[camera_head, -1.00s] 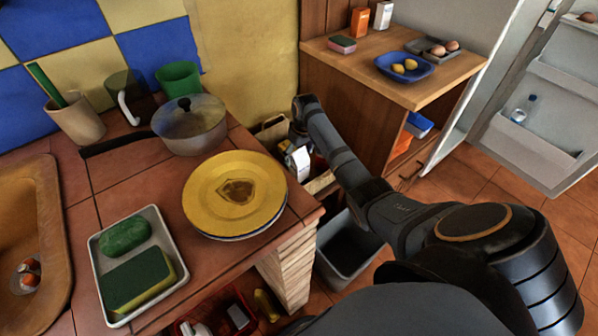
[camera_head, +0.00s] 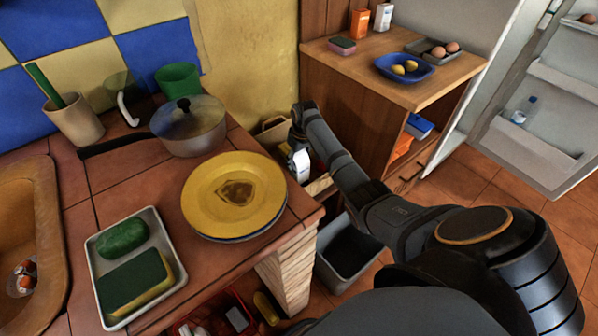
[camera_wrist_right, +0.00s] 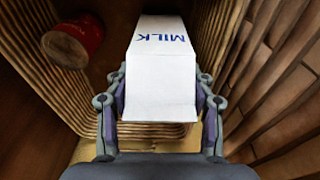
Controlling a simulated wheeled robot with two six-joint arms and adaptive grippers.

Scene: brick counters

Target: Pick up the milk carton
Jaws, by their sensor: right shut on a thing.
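The milk carton is white with blue "MILK" lettering and shows large in the right wrist view (camera_wrist_right: 163,70). My right gripper (camera_wrist_right: 160,100) has its two fingers against the carton's left and right sides and is shut on it. In the head view a small white part of the carton (camera_head: 300,161) shows below the right gripper, in the gap between the counter and the wooden cabinet. The carton's lower part is hidden. My left gripper is not in view.
A slatted crate (camera_wrist_right: 228,40) surrounds the carton closely, with a red can (camera_wrist_right: 72,42) to its left. The tiled counter with yellow plates (camera_head: 205,185) lies left of my arm. A grey bin (camera_head: 350,250) stands below.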

